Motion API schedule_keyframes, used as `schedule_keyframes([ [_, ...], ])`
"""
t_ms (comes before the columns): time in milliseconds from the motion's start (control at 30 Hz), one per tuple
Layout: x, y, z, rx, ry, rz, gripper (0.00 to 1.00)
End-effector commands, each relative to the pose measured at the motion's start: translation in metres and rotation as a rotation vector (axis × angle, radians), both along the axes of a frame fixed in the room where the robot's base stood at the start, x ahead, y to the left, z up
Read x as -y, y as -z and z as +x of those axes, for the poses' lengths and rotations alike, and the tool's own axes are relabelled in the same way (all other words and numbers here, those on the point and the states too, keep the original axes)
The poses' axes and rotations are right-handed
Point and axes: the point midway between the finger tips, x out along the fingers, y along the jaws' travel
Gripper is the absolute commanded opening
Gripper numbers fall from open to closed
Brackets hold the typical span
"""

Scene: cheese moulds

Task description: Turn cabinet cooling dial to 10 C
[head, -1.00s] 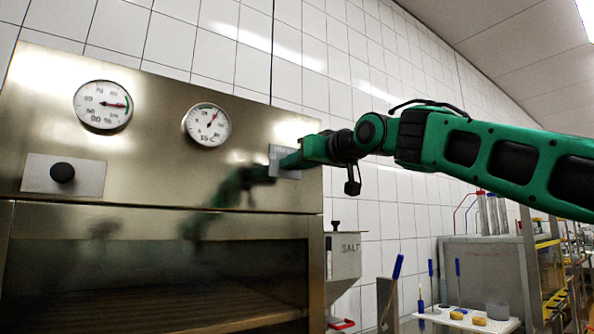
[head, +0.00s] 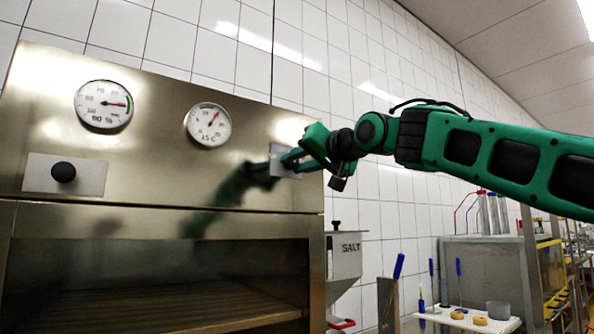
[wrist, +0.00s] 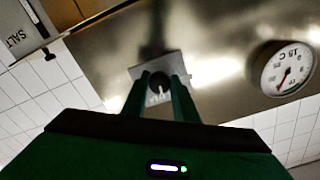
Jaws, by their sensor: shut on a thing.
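The steel cabinet (head: 150,150) fills the left of the head view. Its right-hand plate (head: 284,152) carries the cooling dial, which my gripper (head: 284,161) hides there. In the wrist view the black dial (wrist: 160,83), with white marks below it, sits on its plate (wrist: 178,64) between my two green fingers (wrist: 163,88). My gripper is shut on this dial. The temperature gauge (head: 209,124) reads in C, with its red needle pointing up and right; it also shows in the wrist view (wrist: 288,70).
A second black knob (head: 63,172) sits on a plate at the cabinet's left, below a percent gauge (head: 103,104). A salt hopper (head: 343,258) hangs right of the cabinet. A white shelf (head: 465,320) with small items stands lower right.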

Motion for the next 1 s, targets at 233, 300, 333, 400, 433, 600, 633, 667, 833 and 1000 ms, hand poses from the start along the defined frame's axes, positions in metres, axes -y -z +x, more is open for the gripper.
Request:
schedule_keyframes([
  [233, 0.0034, 0.0003, 0.0026, -0.103, 0.009, 0.128, 0.04],
  [300, 0.0035, 0.0004, 0.0027, -0.124, 0.009, 0.153, 0.04],
  [333, 0.0036, 0.0003, 0.0027, -0.131, 0.009, 0.163, 0.04],
  [400, 0.0036, 0.0004, 0.0028, -0.147, 0.009, 0.182, 0.04],
  [433, 0.0036, 0.0004, 0.0028, -0.152, 0.009, 0.189, 0.04],
  [600, 0.0039, 0.0005, 0.0031, -0.172, 0.010, 0.215, 0.04],
  [633, 0.0039, 0.0005, 0.0031, -0.174, 0.010, 0.217, 0.04],
  [667, 0.0040, 0.0005, 0.0032, -0.175, 0.010, 0.218, 0.04],
  [833, 0.0042, 0.0007, 0.0033, -0.178, 0.010, 0.222, 0.04],
  [1000, 0.0043, 0.0008, 0.0036, -0.177, 0.011, 0.220, 0.04],
])
